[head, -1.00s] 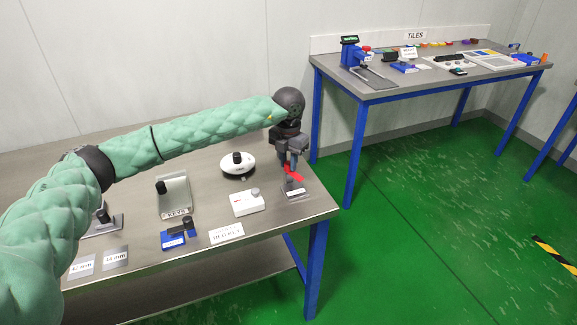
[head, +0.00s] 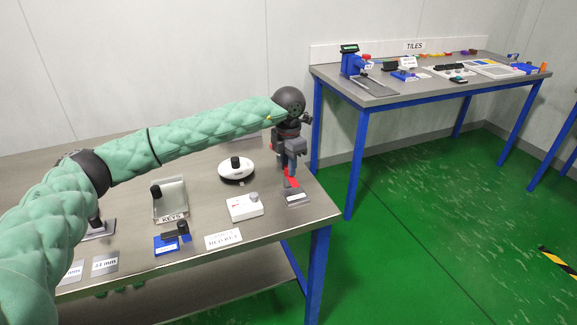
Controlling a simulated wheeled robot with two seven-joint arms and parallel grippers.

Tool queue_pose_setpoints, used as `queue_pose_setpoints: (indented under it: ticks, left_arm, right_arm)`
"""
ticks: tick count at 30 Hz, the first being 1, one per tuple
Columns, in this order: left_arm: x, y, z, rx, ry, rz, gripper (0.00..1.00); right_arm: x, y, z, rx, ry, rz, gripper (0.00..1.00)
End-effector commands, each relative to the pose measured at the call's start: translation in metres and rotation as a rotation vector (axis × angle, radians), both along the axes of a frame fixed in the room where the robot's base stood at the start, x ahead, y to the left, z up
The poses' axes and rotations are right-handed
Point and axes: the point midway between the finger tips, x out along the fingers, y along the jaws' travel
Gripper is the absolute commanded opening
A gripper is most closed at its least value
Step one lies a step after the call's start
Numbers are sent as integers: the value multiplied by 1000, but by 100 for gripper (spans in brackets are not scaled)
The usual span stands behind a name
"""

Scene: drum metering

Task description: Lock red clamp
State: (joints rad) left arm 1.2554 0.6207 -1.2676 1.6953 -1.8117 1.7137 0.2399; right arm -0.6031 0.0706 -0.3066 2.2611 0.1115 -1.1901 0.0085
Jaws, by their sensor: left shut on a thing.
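The red clamp (head: 291,182) stands near the right end of the near bench, on a small grey base with a label plate (head: 297,198). Only a small red part shows below my gripper; the rest is hidden behind the fingers. My left gripper (head: 290,170) reaches down from above at the end of the green-sleeved arm and is shut on the red clamp's handle. The exact grip is hidden. My right gripper is not in view.
A TILES bench (head: 400,98) stands behind, across green floor.

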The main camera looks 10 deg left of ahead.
Motion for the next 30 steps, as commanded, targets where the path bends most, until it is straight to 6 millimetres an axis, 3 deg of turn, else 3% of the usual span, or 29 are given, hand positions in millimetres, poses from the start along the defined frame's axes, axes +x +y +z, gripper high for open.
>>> queue_pose_setpoints:
  ticks: [6, 7, 9, 10, 20, 26, 30]
  left_arm:
    - [1, 1, 2, 0, -3, 2, 0]
    - [1, 1, 2, 0, -3, 2, 29]
    - [1, 1, 2, 0, -3, 2, 42]
    - [1, 1, 2, -1, -2, 2, 45]
    - [1, 0, 3, -1, -2, 1, 45]
    - [1, 0, 27, -1, -4, 1, 45]
    - [1, 0, 49, 0, -3, 2, 45]
  right_arm:
    - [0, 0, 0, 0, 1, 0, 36]
    - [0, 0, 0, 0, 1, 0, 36]
    - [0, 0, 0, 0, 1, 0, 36]
    - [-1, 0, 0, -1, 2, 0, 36]
    - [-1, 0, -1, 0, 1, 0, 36]
    - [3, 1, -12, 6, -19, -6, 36]
    - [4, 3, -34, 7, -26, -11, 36]
